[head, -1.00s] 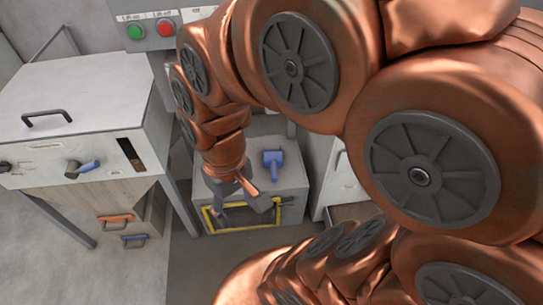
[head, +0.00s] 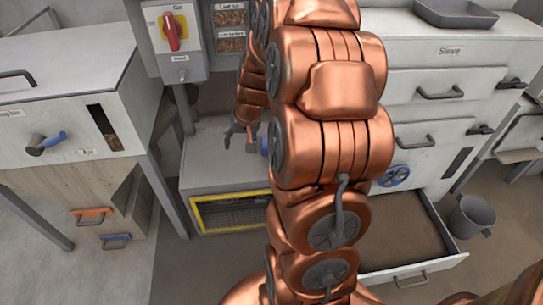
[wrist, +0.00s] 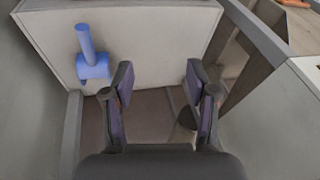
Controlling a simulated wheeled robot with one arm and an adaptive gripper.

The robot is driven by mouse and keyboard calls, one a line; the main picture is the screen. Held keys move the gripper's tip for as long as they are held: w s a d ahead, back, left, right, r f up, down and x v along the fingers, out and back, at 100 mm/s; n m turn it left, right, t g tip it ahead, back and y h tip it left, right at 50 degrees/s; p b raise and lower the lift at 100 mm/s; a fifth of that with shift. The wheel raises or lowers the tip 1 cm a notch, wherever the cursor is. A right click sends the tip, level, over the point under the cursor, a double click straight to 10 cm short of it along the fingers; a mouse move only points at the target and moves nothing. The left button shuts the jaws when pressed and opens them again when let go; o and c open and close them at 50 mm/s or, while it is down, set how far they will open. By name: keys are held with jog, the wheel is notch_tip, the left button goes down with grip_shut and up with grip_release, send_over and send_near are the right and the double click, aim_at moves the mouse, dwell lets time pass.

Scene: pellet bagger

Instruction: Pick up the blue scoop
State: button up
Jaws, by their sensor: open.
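The blue scoop (wrist: 94,67) lies on the pale top of a low cabinet (wrist: 150,25), left of my gripper (wrist: 158,82) in the wrist view. Its handle points toward the top of the picture. My fingers are apart with nothing between them, and they do not touch the scoop. In the head view, my gripper (head: 240,142) hangs over the same cabinet (head: 205,160). My arm hides most of the scoop there; only a small bit of blue (head: 264,140) shows beside the gripper.
A yellow-framed opening (head: 230,212) is in the cabinet's front. A control box with a red switch (head: 171,32) hangs behind. A white hopper unit (head: 70,90) stands left. At right are an open drawer (head: 400,277) and a grey bucket (head: 472,215).

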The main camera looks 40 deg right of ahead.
jog(key=d+f+m+b, duration=0.1)
jog(key=d+f+b, duration=0.1)
jog(key=d+f, duration=0.2)
jog(key=d+f+m+h+b, duration=0.1)
jog(key=d+f+b, duration=0.1)
jog(key=d+f, duration=0.3)
jog(key=d+f+m+t+h+b, duration=0.1)
jog(key=d+f+b, duration=0.1)
jog(key=d+f, duration=0.3)
jog(key=shift+w+d+f, duration=0.1)
jog(key=shift+w+d, duration=0.1)
jog(key=shift+d, duration=0.3)
jog(key=shift+w+d+f, duration=0.1)
jog(key=shift+w+d, duration=0.05)
jog(key=shift+d, duration=0.35)
jog(key=shift+b+x, duration=0.5)
jog(key=shift+x, duration=0.75)
jog(key=shift+s+b+x, duration=0.2)
jog(key=shift+b+x, duration=0.25)
jog(key=shift+x, duration=0.85)
jog(key=shift+s+b+x, duration=0.25)
jog(key=shift+b+x, duration=0.15)
jog(key=shift+x, duration=0.95)
jog(key=shift+d+f, duration=0.1)
jog(key=shift+d, duration=0.1)
grip_shut()
